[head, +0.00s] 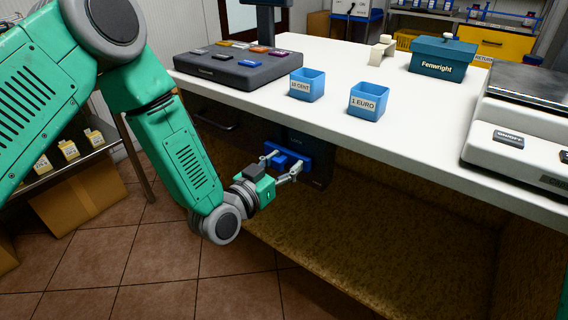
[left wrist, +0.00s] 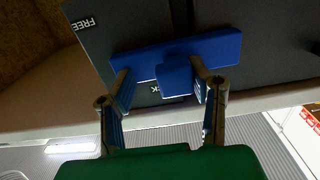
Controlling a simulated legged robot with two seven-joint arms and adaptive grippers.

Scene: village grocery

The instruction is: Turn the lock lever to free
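The blue lock lever (head: 287,155) is on the dark panel under the white counter. In the left wrist view it is a wide blue bar (left wrist: 215,50) with a block-shaped grip (left wrist: 175,80) at its middle. The dark plate (left wrist: 135,25) behind it reads FREE at the upper left; a second, partly hidden label ending in "K" shows by the grip. My left gripper (head: 282,168) is at the lever. In the left wrist view its fingers (left wrist: 162,85) are apart on either side of the grip, the right one closer; contact cannot be told. My right gripper is out of view.
The white counter (head: 350,65) overhangs the lever. On it stand two blue coin cups (head: 307,85), a grey key panel (head: 238,66), a Fenwright box (head: 442,57) and a scale (head: 530,115). A shelf with small boxes (head: 68,150) stands at left. Tiled floor (head: 150,270) is clear.

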